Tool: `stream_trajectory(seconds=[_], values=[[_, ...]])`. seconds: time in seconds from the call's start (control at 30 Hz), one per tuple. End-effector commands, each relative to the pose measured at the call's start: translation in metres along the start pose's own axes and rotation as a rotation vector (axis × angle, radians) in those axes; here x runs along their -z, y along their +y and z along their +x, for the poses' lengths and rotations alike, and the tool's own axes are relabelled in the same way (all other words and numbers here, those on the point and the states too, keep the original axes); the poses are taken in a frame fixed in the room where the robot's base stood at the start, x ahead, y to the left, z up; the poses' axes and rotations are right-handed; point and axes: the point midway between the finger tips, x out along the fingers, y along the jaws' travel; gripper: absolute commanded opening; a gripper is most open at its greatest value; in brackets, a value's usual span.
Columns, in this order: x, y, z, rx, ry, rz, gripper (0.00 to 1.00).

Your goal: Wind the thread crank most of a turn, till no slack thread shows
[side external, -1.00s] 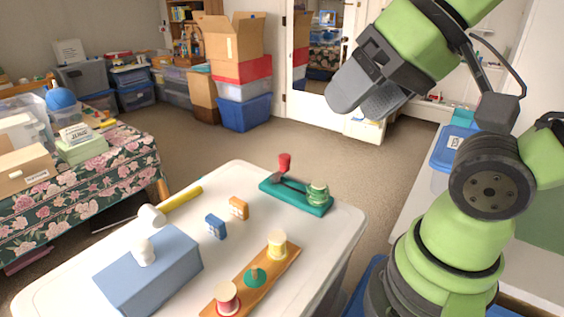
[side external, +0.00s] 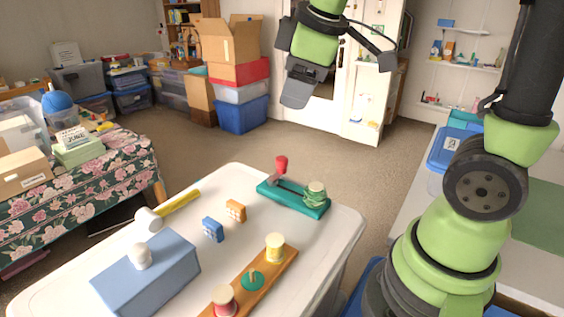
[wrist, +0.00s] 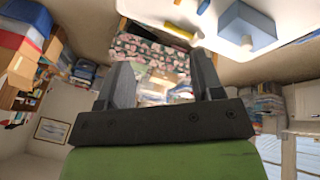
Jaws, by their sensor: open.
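The thread crank has a teal base (side external: 304,205) on the far right part of the white table, with a red knob (side external: 281,163) standing at its left end on a grey crank arm.
On the white table (side external: 170,220) are a blue box (side external: 150,278) with a white knob, a yellow-handled mallet (side external: 180,202), blue (side external: 213,229) and orange (side external: 236,210) blocks, and a wooden rack (side external: 272,268) with spools. The air around my gripper is clear.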

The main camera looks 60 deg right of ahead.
Motion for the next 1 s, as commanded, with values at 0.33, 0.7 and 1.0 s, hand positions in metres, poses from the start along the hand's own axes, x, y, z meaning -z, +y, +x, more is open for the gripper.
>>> stream_trajectory(seconds=[0.33, 0.7, 1.0], values=[[0.012, 0.077, 0.134, 0.063, -0.296, -0.914, 0.61], [-0.006, 0.099, 0.210, 0.181, -0.401, -1.373, 0.61], [-0.025, 0.104, 0.253, 0.186, -0.403, -1.375, 0.61]])
